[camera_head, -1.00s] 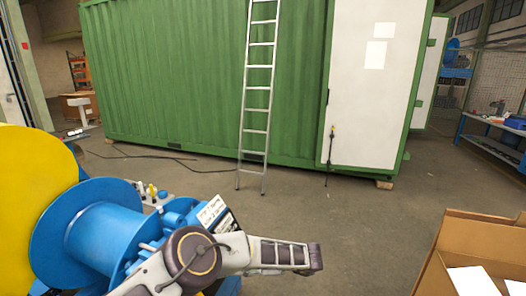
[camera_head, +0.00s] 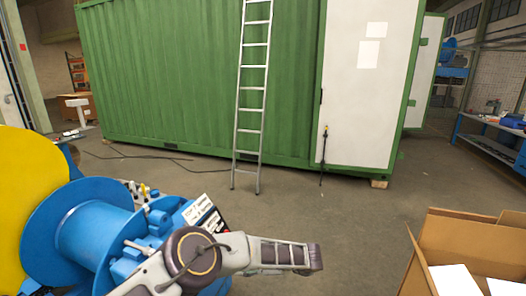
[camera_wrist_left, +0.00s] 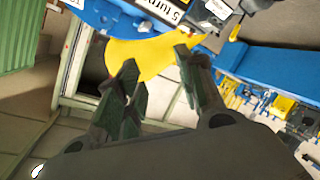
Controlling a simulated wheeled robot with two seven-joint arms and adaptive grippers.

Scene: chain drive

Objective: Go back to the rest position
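My left gripper (camera_wrist_left: 158,66) shows in the left wrist view with its two dark fingers apart and nothing between them. Behind the fingers in that view are a yellow surface (camera_wrist_left: 148,52) and blue parts of a machine. In the head view a grey and white arm of mine (camera_head: 235,252) comes in from the lower left and reaches right above the floor. No gripper fingers can be made out there. My right gripper is in neither view.
A blue spool (camera_head: 92,240) and machine with a yellow disc (camera_head: 28,200) stand at the left. An open cardboard box (camera_head: 462,240) stands at the lower right. A ladder (camera_head: 250,110) leans on a green container (camera_head: 160,80).

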